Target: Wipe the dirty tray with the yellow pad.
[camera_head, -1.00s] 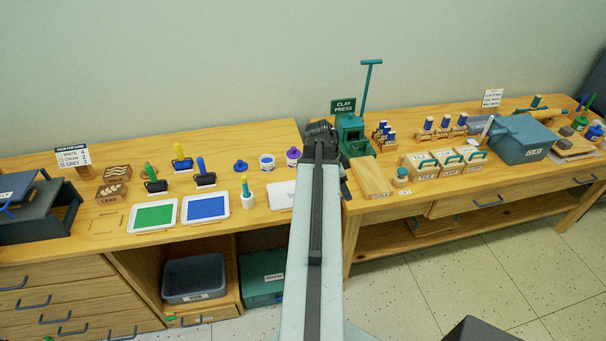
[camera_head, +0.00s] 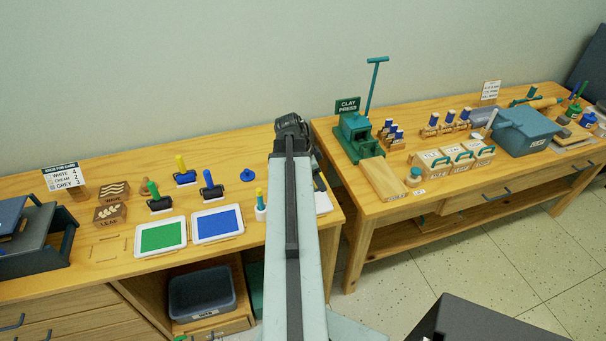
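A white-rimmed tray with a green surface (camera_head: 161,237) and one with a blue surface (camera_head: 217,224) lie side by side on the left table. I cannot tell which tray is the dirty one. I cannot make out a yellow pad. My gripper (camera_head: 291,123) is a dark shape at the far end of my pale arm, seen from behind over the right part of the left table. Its fingers are hidden, so I cannot tell whether it is open or shut. A flat white thing (camera_head: 323,203) shows partly to the right of my arm.
Rollers with green, yellow and blue (camera_head: 207,179) handles stand behind the trays. A grey bin (camera_head: 201,293) sits on the shelf below. A green clay press (camera_head: 355,136) and a blue-grey box (camera_head: 527,132) stand on the right table. A gap separates the tables.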

